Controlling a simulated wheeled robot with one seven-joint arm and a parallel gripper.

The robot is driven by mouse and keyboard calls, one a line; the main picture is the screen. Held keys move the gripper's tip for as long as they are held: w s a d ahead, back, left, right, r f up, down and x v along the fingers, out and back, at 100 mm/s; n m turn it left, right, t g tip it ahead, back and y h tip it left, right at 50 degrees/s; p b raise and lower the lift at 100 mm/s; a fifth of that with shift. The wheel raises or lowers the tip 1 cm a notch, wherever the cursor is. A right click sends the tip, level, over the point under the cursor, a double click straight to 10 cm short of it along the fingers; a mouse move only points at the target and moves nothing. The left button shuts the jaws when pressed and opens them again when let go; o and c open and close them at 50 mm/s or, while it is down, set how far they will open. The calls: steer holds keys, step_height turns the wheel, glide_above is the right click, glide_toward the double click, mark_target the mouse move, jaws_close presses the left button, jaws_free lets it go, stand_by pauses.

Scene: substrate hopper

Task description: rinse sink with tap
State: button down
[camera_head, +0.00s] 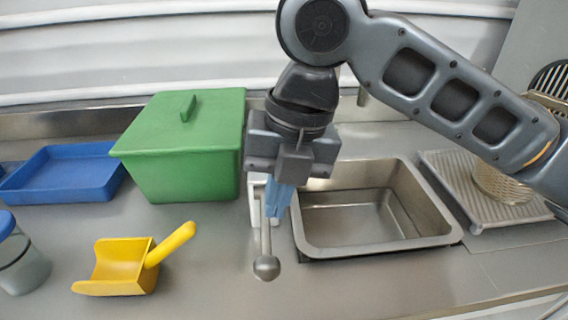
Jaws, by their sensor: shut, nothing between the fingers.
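The steel sink (330,250) is set into the counter right of centre. Its basin looks empty, and I see no water running. A grey spout-like tip (362,97), probably the tap, shows behind my arm above the sink's back edge; the rest is hidden. A metal lever with a ball knob (266,268) stands at the sink's left side by a white bracket (257,213). My gripper (277,208) points down with its blue fingers shut and empty. It is beside the lever's upper part, partly covering the bracket; I cannot tell whether it touches the lever.
A green lidded box (185,150) stands left of my gripper, with a blue tray (65,172) further left. A yellow scoop (120,265) and a blue-lidded jar (22,265) are at the front left. A ribbed drainboard (455,180) with a wire basket (497,185) lies right of the sink.

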mark_target(267, 239)
steer(key=shift+a+f, duration=0.25)
steer(key=shift+f, duration=1.05)
steer(key=shift+a+f, duration=0.25)
steer(key=shift+f, duration=1.05)
